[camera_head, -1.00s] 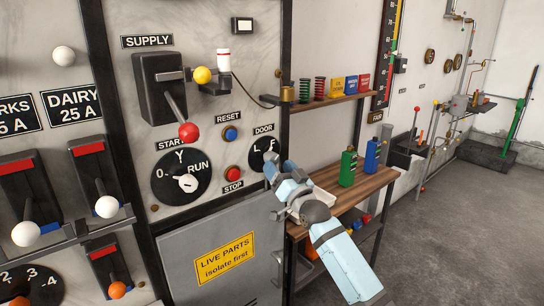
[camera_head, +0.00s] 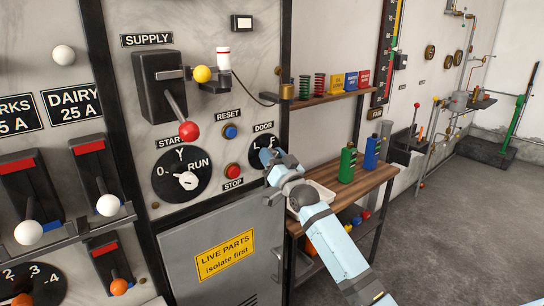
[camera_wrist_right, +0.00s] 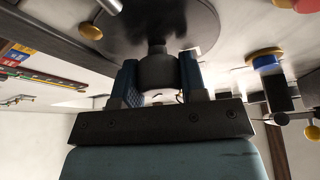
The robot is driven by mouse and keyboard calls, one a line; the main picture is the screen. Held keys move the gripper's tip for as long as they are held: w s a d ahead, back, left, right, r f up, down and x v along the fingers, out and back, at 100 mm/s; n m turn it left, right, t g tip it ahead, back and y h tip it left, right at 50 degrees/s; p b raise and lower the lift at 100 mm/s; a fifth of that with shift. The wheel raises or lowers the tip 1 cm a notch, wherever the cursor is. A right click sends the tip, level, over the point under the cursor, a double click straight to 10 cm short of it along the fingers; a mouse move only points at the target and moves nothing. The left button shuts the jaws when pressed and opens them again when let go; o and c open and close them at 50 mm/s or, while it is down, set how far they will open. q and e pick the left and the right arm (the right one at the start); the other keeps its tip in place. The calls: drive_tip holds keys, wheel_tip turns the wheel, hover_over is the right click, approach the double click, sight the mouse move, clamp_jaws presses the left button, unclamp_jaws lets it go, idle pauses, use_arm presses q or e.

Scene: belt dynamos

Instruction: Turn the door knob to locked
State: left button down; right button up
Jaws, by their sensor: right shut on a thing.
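The door knob's black round plate (camera_head: 257,147) sits under the DOOR label on the panel, right of the red STOP button. Parts of its letters show, an L at left and another at right; my gripper covers its lower part. My right gripper (camera_head: 267,160) is at the plate. In the right wrist view, the two blue fingers of this gripper (camera_wrist_right: 160,82) stand either side of the dark knob (camera_wrist_right: 158,70) and are shut on it. The knob's pointer is hidden, so I cannot tell its setting. My left gripper is not in view.
The STOP button (camera_head: 233,171), RESET button (camera_head: 231,132) and START dial (camera_head: 181,176) are close at left. A grey LIVE PARTS door (camera_head: 225,280) is below. At right are a wooden shelf (camera_head: 335,97) and a bench (camera_head: 362,188) with green and blue bottles.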

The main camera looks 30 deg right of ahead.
drive_tip(key=shift+n+y, duration=0.4)
drive_tip(key=shift+n, duration=0.1)
drive_tip(key=n+y, duration=0.1)
drive_tip(key=n, duration=0.2)
drive_tip(key=shift+y+b, duration=0.3)
drive_tip(key=shift+b, duration=0.1)
drive_tip(key=n+y, duration=0.2)
drive_tip(key=n, duration=0.2)
drive_tip(key=n+g+y, duration=0.1)
drive_tip(key=n+y, duration=0.1)
drive_tip(key=n, duration=0.3)
drive_tip(key=shift+r+p, duration=0.1)
drive_tip(key=shift+p, duration=0.25)
drive_tip(key=n+g+y, duration=0.1)
drive_tip(key=n, duration=0.1)
drive_tip(key=n+y+p, duration=0.1)
drive_tip(key=n, duration=0.1)
drive_tip(key=shift+n+g+p, duration=0.3)
drive_tip(key=shift+n+g, duration=0.1)
drive_tip(key=n+p, duration=0.1)
drive_tip(key=n, duration=0.1)
drive_tip(key=n+g+p, duration=0.1)
drive_tip(key=n, duration=0.1)
drive_tip(key=shift+n+g+y, duration=0.3)
drive_tip(key=shift+y, duration=0.1)
drive_tip(key=shift+a+n+g+p, duration=0.1)
drive_tip(key=shift+n+g+p, duration=0.3)
drive_tip(key=shift+n+p, duration=0.25)
drive_tip(key=shift+n, duration=0.25)
